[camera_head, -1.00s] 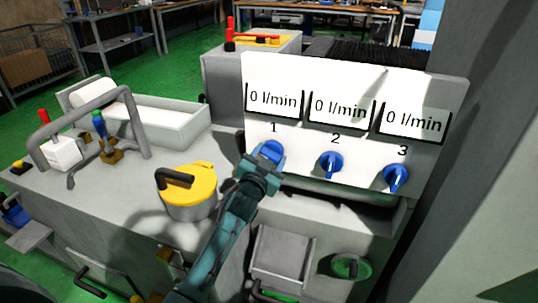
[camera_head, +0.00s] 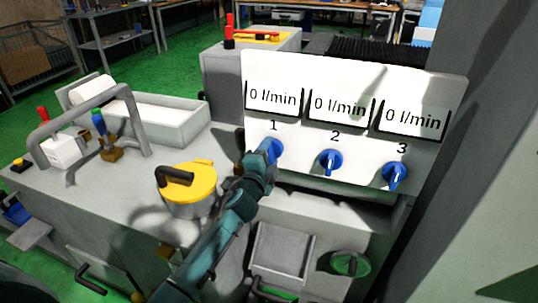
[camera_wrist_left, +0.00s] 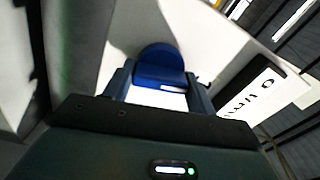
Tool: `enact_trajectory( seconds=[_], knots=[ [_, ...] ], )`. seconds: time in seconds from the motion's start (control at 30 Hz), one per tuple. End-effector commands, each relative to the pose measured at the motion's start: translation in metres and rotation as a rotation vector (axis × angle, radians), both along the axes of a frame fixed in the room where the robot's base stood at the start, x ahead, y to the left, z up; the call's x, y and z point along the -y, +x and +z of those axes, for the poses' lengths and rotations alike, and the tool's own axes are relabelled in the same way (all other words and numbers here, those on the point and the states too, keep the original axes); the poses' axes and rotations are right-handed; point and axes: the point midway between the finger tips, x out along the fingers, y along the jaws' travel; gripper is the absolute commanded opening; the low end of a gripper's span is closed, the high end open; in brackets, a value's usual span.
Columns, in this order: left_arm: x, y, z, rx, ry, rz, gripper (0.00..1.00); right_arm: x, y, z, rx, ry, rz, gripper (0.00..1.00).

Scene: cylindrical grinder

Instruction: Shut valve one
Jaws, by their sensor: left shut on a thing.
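Valve one is the blue knob (camera_head: 275,148) under the number 1 on the white panel (camera_head: 300,178). My left gripper (camera_head: 268,155) is at this knob and partly covers it. In the left wrist view the blue knob (camera_wrist_left: 160,66) sits between the two fingers of my left gripper (camera_wrist_left: 160,90), which is shut on it. The display above valve one (camera_head: 273,97) reads 0 l/min. My right gripper is not in view.
Two more blue knobs, valve two (camera_head: 331,162) and valve three (camera_head: 396,176), are to the right; their displays also read 0 l/min. A yellow-lidded pot (camera_head: 190,184) with a black handle stands left of my left arm. A bent grey pipe (camera_head: 90,105) rises further left.

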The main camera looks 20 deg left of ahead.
Motion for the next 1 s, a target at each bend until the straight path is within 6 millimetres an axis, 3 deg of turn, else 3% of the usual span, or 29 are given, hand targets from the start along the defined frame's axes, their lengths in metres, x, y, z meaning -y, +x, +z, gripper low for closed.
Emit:
enact_trajectory(
  seconds=[0.4, 1.0],
  knots=[
    [-0.0002, -0.0002, -0.0017, 0.004, 0.211, 0.000, 0.33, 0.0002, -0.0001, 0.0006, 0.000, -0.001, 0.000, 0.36],
    [0.0000, -0.0003, -0.0017, 0.005, 0.250, 0.000, 0.33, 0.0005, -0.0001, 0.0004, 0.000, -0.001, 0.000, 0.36]
  ],
)
